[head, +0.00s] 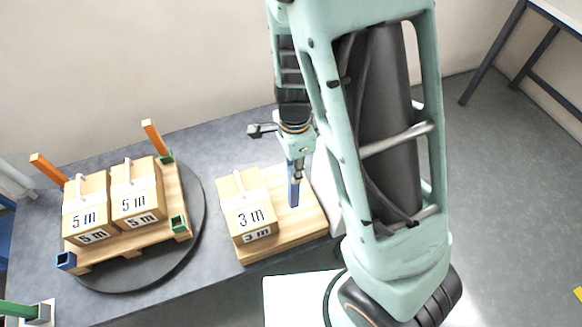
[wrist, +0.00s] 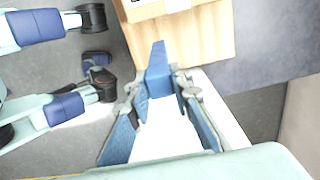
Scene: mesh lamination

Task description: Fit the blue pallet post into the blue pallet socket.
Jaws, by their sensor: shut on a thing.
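The blue pallet post (head: 293,188) hangs upright from my gripper (head: 298,170), beside the "3 m" box on the right. I cannot tell whether its lower end touches the board below. In the wrist view the blue post (wrist: 158,72) stands between the fingers of my gripper (wrist: 158,90), which is shut on it. The blue pallet socket (head: 66,261) is at the near left corner of the left pallet (head: 126,245). It looks empty, and my gripper is well to its right.
The left pallet sits on a dark round turntable (head: 197,240) and carries two "5 m" boxes (head: 137,190). Orange posts (head: 152,137) rise at its far corners. A green socket (head: 180,226) is at its near right corner. The "3 m" box (head: 246,208) stands between the post and turntable.

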